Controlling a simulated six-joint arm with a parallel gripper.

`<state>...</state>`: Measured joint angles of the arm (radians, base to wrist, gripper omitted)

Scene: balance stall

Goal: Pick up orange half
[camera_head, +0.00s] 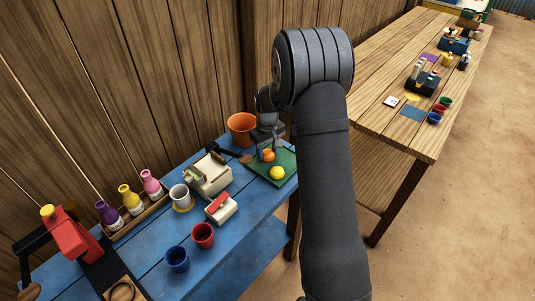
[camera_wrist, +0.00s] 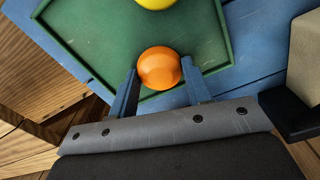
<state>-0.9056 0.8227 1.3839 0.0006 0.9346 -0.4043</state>
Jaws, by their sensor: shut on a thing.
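The orange half (camera_wrist: 159,67) is a rounded orange piece at the green tray's near edge in the wrist view. It also shows in the head view (camera_head: 268,156), just under my gripper (camera_head: 266,150). My gripper (camera_wrist: 160,88) is shut on the orange half, with one blue finger on each side of it. Whether the orange half touches the tray or is slightly raised cannot be told. Its underside is hidden.
The green tray (camera_head: 287,161) also holds a yellow round fruit (camera_head: 277,173). An orange pot (camera_head: 241,128) stands behind. A cream device (camera_head: 208,175) and a cup (camera_head: 180,196) stand left on the blue table (camera_head: 225,243). Two cups stand near the front edge.

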